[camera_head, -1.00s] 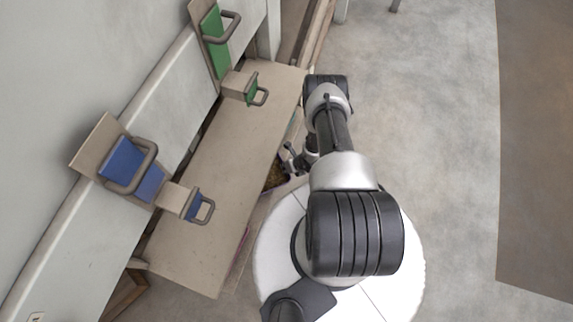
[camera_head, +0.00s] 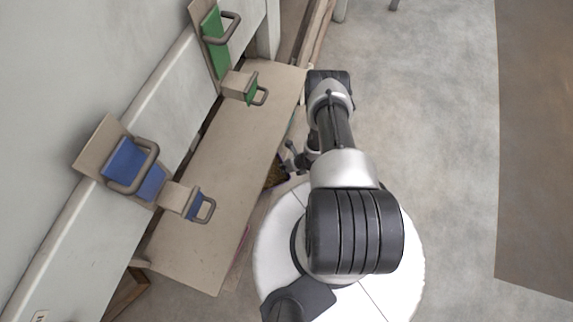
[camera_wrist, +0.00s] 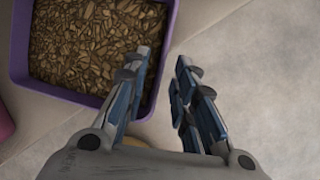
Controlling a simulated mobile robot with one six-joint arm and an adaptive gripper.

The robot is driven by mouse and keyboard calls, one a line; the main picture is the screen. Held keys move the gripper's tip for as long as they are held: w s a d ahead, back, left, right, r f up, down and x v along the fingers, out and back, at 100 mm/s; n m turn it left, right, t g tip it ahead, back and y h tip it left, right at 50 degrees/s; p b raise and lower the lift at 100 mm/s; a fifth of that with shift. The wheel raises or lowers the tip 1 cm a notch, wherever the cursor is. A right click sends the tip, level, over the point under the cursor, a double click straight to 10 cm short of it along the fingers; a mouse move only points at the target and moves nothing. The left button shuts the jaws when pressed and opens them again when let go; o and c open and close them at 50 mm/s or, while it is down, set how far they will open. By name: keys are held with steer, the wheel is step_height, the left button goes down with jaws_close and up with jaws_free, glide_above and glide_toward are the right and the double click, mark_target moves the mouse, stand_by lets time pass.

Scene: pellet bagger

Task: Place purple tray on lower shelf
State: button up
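The purple tray (camera_wrist: 95,97) is at the upper left of the wrist view, filled with brown chip-like pieces. In the head view only a small part of its brown contents (camera_head: 275,173) shows beside the bench top; the rest is hidden. My gripper (camera_wrist: 160,65) is open at the tray's right wall. Its left finger is over the tray's inside and its right finger is outside, with the wall between them. I see a gap, so it is not closed on the wall. In the head view my gripper (camera_head: 298,158) is beside the bench's right edge. The lower shelf is not clearly visible.
A beige bench top (camera_head: 215,165) overhangs the tray area. A pink object (camera_wrist: 4,122) shows at the wrist view's left edge. Grey floor (camera_head: 430,120) is open at right.

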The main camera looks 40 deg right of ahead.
steer(key=p+v, duration=0.4)
steer(key=v, duration=0.6)
steer(key=shift+r, duration=0.3)
steer(key=shift+d, duration=0.1)
